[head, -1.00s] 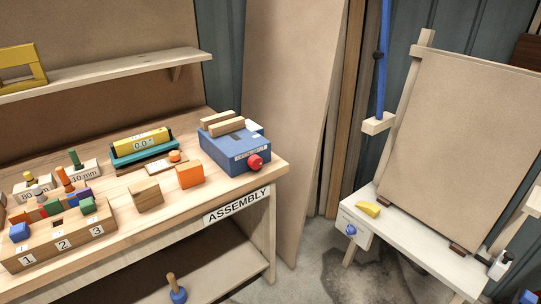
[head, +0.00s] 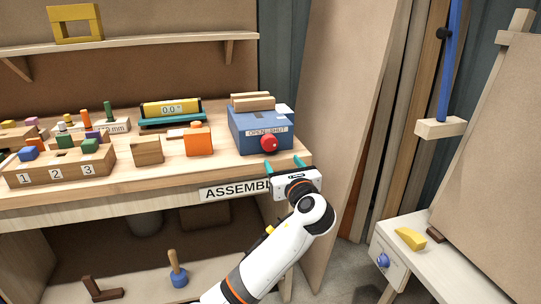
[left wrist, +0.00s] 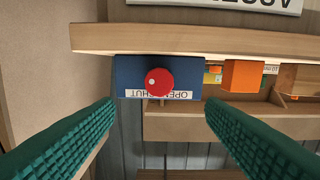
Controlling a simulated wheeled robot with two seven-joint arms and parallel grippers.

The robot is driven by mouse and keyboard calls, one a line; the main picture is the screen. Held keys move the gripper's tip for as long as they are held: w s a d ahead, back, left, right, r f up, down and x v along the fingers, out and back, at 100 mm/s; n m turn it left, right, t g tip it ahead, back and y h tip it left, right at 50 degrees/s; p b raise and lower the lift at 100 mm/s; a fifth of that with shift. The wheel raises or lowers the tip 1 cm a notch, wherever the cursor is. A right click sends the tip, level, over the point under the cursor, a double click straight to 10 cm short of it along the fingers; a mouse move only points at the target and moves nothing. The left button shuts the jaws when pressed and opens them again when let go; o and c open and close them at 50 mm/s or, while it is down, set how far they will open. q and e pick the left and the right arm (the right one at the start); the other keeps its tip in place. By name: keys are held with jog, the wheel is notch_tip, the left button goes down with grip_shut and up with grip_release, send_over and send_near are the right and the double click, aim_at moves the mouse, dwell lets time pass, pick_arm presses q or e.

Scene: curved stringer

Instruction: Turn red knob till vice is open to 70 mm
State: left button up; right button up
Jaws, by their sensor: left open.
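The blue vice (head: 241,141) stands at the right end of the bench. Two wooden jaws (head: 252,102) lie on top, close together with a narrow gap. Its front bears an OPEN / SHUT label and the round red knob (head: 269,145). My left gripper (head: 284,165) is open and empty, just in front of and below the knob, its teal fingers pointing at the vice. In the left wrist view, which is upside down, the knob (left wrist: 159,82) lies between the spread fingers (left wrist: 158,106) and beyond their tips, untouched. My right gripper is not in view.
An orange block (head: 199,141) and a wooden block (head: 147,151) stand left of the vice. A teal gauge reading 0.0 (head: 171,110) is behind them. The bench's front edge (head: 130,194) lies near my arm. A leaning board (head: 345,110) stands to the right.

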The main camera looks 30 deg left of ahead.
aim_at(271, 144)
pick_arm(q)
jog(key=b+x, duration=0.1)
jog(key=x, duration=1)
jog(key=shift+w+a+r+b, duration=0.1)
jog(key=shift+w+a+b, duration=0.2)
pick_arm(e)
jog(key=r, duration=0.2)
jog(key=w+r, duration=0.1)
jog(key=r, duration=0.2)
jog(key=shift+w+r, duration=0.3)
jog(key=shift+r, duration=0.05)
